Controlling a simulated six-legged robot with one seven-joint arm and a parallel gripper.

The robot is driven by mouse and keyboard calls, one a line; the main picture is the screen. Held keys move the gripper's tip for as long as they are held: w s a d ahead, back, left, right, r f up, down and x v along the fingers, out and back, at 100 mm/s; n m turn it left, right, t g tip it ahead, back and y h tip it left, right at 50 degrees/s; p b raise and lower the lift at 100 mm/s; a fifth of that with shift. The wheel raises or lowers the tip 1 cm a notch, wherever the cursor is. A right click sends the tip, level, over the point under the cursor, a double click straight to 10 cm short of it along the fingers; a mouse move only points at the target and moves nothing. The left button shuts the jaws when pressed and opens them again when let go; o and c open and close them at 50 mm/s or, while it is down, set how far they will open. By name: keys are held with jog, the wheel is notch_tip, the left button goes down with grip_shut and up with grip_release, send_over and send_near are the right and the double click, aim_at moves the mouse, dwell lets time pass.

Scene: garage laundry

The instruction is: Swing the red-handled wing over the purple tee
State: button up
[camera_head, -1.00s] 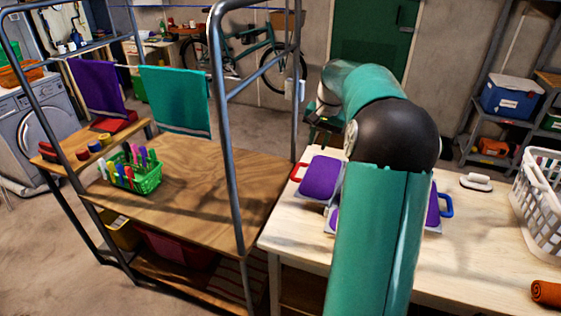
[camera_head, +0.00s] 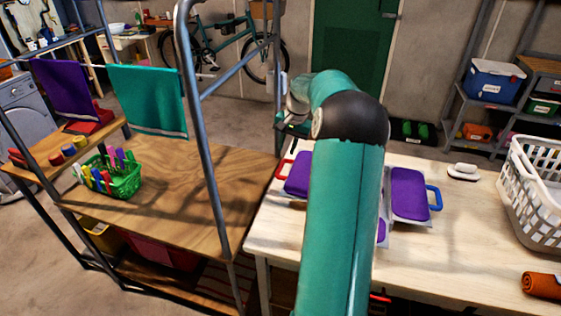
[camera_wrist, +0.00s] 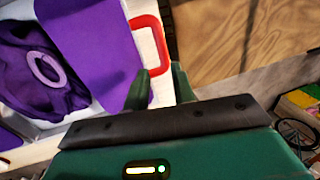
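The folding board lies on the pale table. Its left wing (camera_head: 298,176) is purple with a red handle (camera_head: 283,170), and lies open to the left. Its right wing (camera_head: 410,195) has a blue handle (camera_head: 435,198). My arm hides most of the middle. The wrist view shows the bunched purple tee (camera_wrist: 75,95) with a pale ring on it, beside the red-handled wing (camera_wrist: 95,45). My gripper (camera_wrist: 163,82) is open. Its fingers are apart on either side of the red handle (camera_wrist: 158,50)'s near end; I cannot tell whether they touch it.
A wooden workbench (camera_head: 190,200) with metal posts stands left, holding a green basket of markers (camera_head: 122,182). A white laundry basket (camera_head: 535,200), a white brush (camera_head: 463,172) and an orange roll (camera_head: 542,286) lie on the table's right side. The table between is clear.

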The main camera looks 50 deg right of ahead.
aim_at(281, 165)
jog(key=x, duration=0.7)
jog(key=shift+w+a+f, duration=0.1)
jog(key=shift+w+f, duration=0.1)
jog(key=shift+f, duration=0.1)
grip_shut()
